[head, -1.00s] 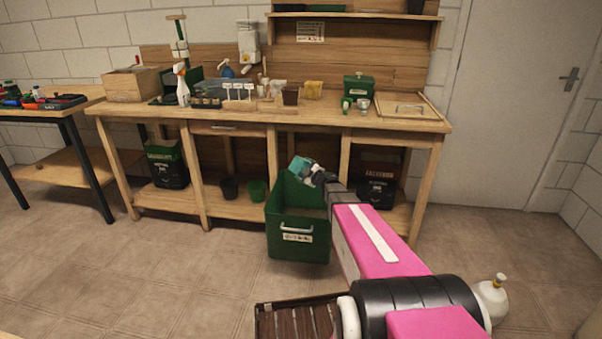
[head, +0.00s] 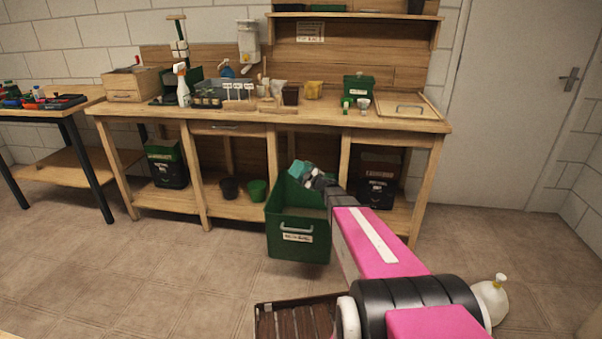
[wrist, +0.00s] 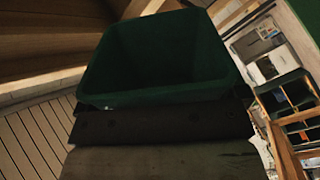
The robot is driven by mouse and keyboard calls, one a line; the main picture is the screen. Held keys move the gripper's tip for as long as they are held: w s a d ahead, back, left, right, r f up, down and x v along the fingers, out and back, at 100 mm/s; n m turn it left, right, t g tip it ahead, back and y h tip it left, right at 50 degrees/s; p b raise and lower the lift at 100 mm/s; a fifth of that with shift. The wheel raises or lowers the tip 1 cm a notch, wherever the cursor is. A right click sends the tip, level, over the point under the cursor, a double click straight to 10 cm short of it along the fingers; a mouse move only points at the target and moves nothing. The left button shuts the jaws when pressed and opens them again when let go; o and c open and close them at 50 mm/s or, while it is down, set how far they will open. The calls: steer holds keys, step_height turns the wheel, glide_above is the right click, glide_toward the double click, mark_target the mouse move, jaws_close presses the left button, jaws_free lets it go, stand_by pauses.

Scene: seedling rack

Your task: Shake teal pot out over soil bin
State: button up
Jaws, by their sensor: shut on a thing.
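The teal pot (head: 300,169) is in my gripper (head: 318,180), over the open top of the green soil bin (head: 298,238). The pot is tilted, and its lower part is partly hidden by the bin's wall and my gripper. In the wrist view a dark green, open-mouthed container (wrist: 160,60), which looks like the pot in shade, fills the middle, with dark gripper parts below it. I see no soil falling. The inside of the bin is mostly hidden.
A workbench (head: 330,119) with bottles, pots and a green box (head: 359,86) stands behind the bin. A black pot (head: 230,188) and a green pot (head: 258,190) are on its lower shelf. A slatted tray (head: 295,320) is low in front. Floor at left is clear.

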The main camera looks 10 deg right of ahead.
mark_target(301, 163)
steer(key=shift+r, duration=0.15)
